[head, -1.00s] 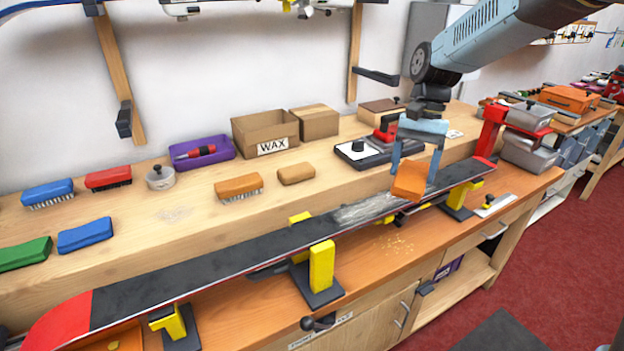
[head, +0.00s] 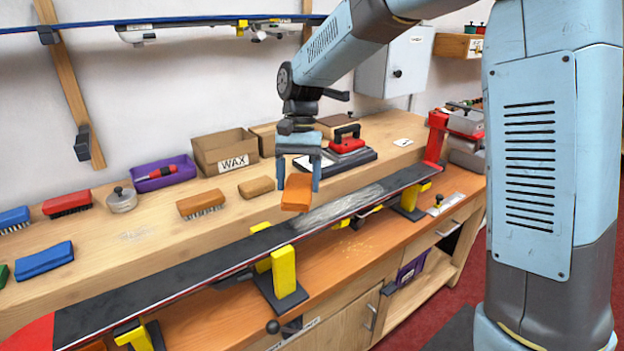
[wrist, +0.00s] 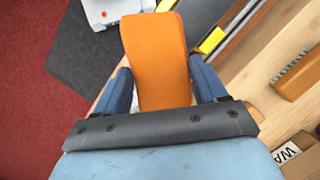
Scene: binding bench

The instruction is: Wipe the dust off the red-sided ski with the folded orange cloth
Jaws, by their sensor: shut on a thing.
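The red-sided ski (head: 190,274) runs diagonally across the bench, dark base up, with a red tip at the lower left. A pale grey dust patch (head: 345,205) lies on its right half. My gripper (head: 297,172) is shut on the folded orange cloth (head: 296,194), which hangs below the fingers by the left end of the patch. Whether the cloth touches the ski cannot be told. In the wrist view, the cloth (wrist: 157,60) sits between the two blue fingers and hides what is under it.
Yellow vise supports (head: 284,272) hold the ski. Along the back shelf are a WAX box (head: 224,150), a purple tray (head: 165,174), a wooden-backed brush (head: 201,203), a cork block (head: 256,187) and a red-handled iron (head: 347,139). Pale crumbs (head: 355,246) lie on the bench front.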

